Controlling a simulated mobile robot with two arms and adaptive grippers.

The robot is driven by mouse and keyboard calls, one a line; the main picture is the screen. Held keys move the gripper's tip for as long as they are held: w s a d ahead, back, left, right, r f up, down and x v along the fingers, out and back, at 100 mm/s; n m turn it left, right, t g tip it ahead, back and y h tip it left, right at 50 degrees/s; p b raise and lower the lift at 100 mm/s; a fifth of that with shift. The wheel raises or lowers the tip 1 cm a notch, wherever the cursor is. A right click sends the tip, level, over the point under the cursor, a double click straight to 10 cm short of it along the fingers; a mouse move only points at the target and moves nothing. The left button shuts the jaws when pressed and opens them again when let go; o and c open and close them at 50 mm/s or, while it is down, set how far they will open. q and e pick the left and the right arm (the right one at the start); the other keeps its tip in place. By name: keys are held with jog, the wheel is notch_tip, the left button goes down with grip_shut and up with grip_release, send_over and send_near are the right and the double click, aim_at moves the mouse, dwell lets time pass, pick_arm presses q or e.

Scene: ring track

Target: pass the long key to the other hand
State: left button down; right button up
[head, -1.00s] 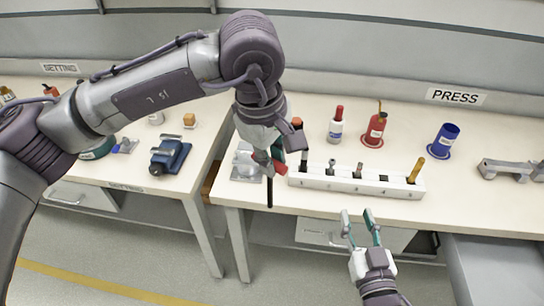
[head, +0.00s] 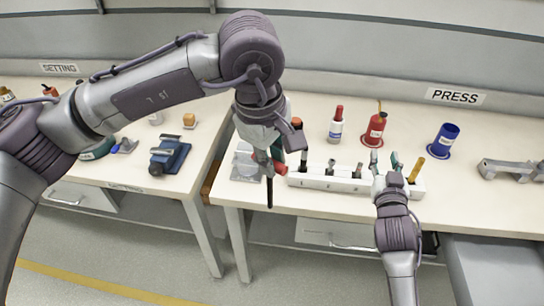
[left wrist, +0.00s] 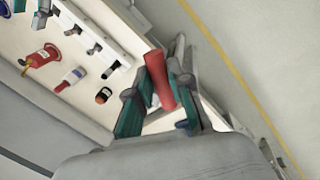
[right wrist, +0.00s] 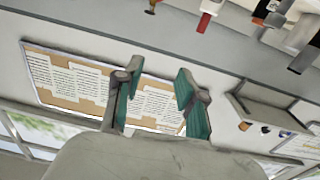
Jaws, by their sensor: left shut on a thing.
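The long key has a red handle (head: 281,168) and a dark shaft (head: 269,192) that hangs down past the front edge of the press bench. My left gripper (head: 274,160) is shut on the long key. In the left wrist view the red handle (left wrist: 159,80) sits between the fingers, and the rest of the key is hard to make out there. My right gripper (head: 384,160) is open and empty, at the right part of the white rack, with fingers pointing away from me. In the right wrist view its fingers (right wrist: 158,82) stand apart with nothing between them.
The white rack (head: 322,183) holds several tools on the press bench (head: 470,200). Behind it stand a white-and-red bottle (head: 336,128), a red bottle (head: 374,130) and a blue cup (head: 444,138). A grey metal part (head: 508,170) lies at the right. A gap separates the setting bench (head: 165,195).

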jog(key=s+a+f+m+g+y, duration=0.1)
jog(key=s+a+f+g+y, duration=0.35)
jog(key=a+f, duration=0.9)
jog(key=s+f+n+g, duration=0.1)
jog(key=s+f, duration=0.2)
jog(key=f, duration=0.4)
jog(key=s+a+f+n+g, duration=0.1)
jog(key=s+f, duration=0.2)
jog(key=f, duration=0.4)
jog(key=s+f+n+g, duration=0.1)
jog(key=s+f+g, duration=0.15)
jog(key=f, duration=0.55)
jog(key=s+d+f+n+g, duration=0.2)
jog(key=s+f+g, duration=0.2)
jog(key=s+f, duration=1.25)
jog(key=s+d+f+g, duration=0.1)
jog(key=s+d+f, duration=0.1)
jog(key=s, duration=0.7)
jog(key=s+d+f+n+g, duration=0.1)
jog(key=s+f, duration=0.3)
jog(key=s, duration=0.5)
jog(key=shift+d+f+g, duration=0.4)
jog(key=shift+d+g, duration=0.3)
